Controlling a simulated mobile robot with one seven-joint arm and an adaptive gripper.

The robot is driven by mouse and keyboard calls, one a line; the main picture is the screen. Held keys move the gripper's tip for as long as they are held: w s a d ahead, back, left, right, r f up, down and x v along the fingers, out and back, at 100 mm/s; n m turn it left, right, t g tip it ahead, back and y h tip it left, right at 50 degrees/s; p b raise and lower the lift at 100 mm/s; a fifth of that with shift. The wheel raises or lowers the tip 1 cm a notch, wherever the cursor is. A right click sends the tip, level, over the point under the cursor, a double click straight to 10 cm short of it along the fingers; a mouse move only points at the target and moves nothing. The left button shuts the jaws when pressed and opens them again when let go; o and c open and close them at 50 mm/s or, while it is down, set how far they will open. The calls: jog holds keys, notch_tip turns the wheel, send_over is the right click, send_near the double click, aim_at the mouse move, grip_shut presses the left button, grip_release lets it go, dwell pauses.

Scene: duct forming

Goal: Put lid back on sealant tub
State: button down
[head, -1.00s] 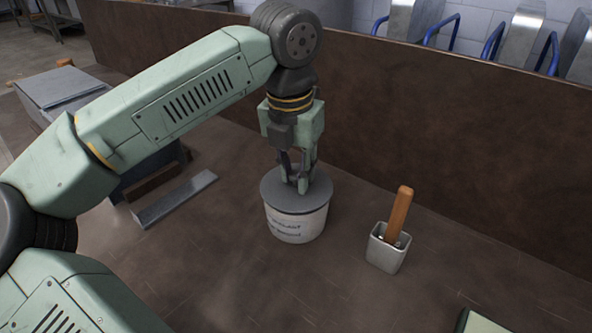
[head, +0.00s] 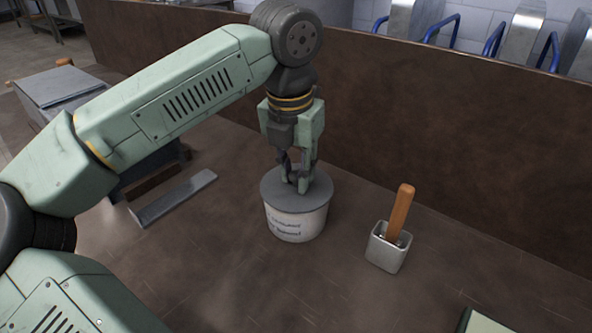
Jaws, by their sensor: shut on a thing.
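The sealant tub (head: 296,224) is a white tub with blurred dark lettering, upright on the brown bench. The grey round lid (head: 277,198) lies level across the tub's top and appears to meet the rim all around the visible side. My gripper (head: 297,185) points straight down over the lid's middle. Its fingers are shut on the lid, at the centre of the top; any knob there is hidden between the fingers.
A grey square holder with a wooden-handled tool (head: 400,211) stands right of the tub. A metal bar (head: 173,198) lies to the left, near a dark block-like stand with a grey top (head: 60,88). A tall brown back panel (head: 450,140) rises behind.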

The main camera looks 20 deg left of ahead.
dwell(0.4)
jog(key=c, duration=1.3)
grip_release()
jog(key=shift+c, duration=0.2)
jog(key=shift+o, duration=0.2)
jog(key=o, duration=0.4)
jog(key=shift+o, duration=0.2)
jog(key=shift+r, duration=0.1)
jog(key=shift+r+p, duration=2.2)
jog(key=shift+r, duration=1.25)
